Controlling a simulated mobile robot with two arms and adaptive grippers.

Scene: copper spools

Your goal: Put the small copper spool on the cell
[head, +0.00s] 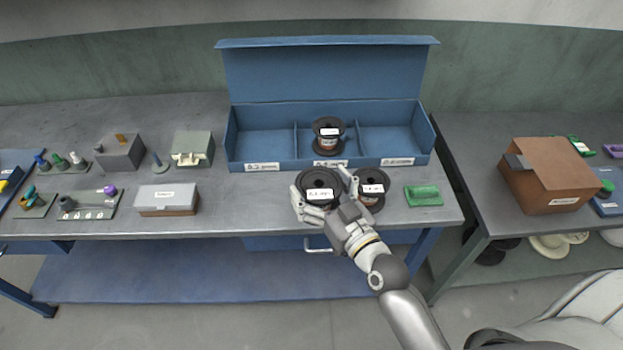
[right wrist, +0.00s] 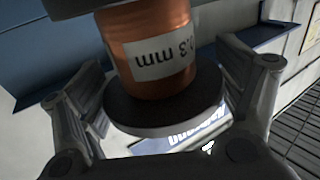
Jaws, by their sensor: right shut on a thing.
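A copper spool (head: 318,180) with black flanges and a white label is between the fingers of my right gripper (head: 325,195), in front of the blue box. In the right wrist view its copper winding (right wrist: 155,45) shows, with a label ending in "0.3 mm". The gripper is shut on it. A second spool (head: 372,197) sits just to the right on the bench. A third spool (head: 329,147) stands in the middle cell of the blue box (head: 330,70). The left and right cells look empty. Each cell has a white front label. My left gripper is not in view.
A green block (head: 423,195) lies right of the spools. A grey case (head: 167,200), small fixtures and a peg rack (head: 92,205) stand on the left. A brown box (head: 547,175) is on the right-hand bench, across a gap. The blue box's lid is raised.

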